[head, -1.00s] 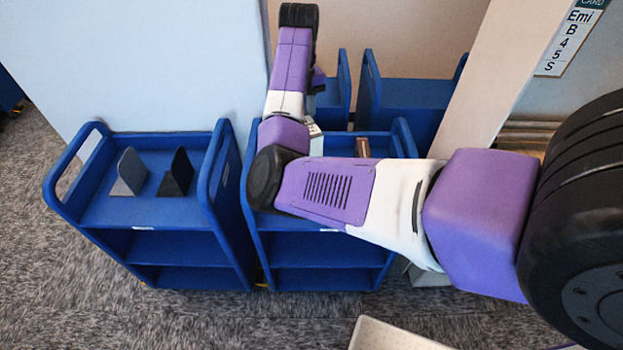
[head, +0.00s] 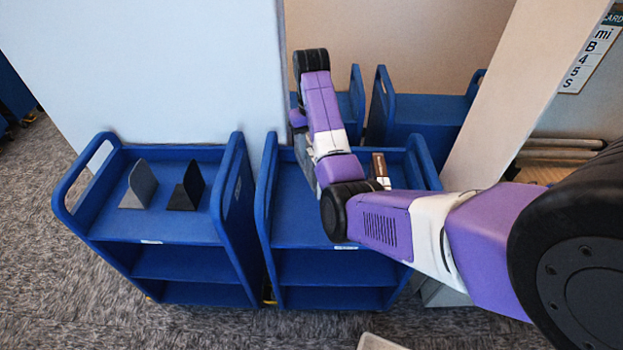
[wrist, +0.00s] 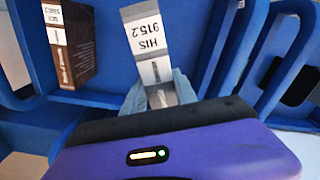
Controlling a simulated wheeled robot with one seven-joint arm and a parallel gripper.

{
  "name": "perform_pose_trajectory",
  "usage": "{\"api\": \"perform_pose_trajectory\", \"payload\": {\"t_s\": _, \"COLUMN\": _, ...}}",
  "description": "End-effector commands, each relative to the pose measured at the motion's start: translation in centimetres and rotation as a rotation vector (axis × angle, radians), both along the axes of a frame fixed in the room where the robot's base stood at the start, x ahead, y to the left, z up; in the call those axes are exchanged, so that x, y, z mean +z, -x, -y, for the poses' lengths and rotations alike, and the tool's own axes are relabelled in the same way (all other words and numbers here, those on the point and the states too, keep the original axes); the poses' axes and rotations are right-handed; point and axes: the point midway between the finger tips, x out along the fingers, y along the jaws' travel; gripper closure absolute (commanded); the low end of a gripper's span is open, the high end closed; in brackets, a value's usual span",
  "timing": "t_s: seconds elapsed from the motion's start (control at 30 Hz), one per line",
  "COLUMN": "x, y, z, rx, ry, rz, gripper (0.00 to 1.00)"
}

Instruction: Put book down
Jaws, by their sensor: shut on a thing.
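In the head view my arm covers most of the gripper and the held book. A brown book (wrist: 70,42) stands left of the held book in the wrist view, with a clear gap between them. It also shows in the head view (head: 379,167) on the top shelf of the middle blue cart (head: 285,225).
A second blue cart (head: 160,222) stands close on the left, with a grey bookend (head: 140,185) and a black bookend (head: 187,187) on top. More blue carts (head: 425,108) stand behind. A pale wall panel (head: 150,70) rises behind the left cart.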

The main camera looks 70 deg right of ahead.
Motion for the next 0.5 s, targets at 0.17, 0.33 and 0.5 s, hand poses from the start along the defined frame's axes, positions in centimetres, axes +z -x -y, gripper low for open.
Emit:
{"api": "perform_pose_trajectory", "payload": {"t_s": 0.17, "x": -4.0, "y": 0.1, "z": -0.1, "rx": 0.000, "ry": -0.003, "rz": -0.001, "gripper": 1.00}}
{"api": "perform_pose_trajectory", "payload": {"t_s": 0.33, "x": -6.3, "y": 0.0, "z": 0.0, "rx": -0.001, "ry": -0.001, "rz": 0.000, "gripper": 1.00}}
{"api": "perform_pose_trajectory", "payload": {"t_s": 0.5, "x": -7.5, "y": 0.0, "z": 0.0, "rx": -0.001, "ry": 0.000, "rz": 0.000, "gripper": 1.00}}
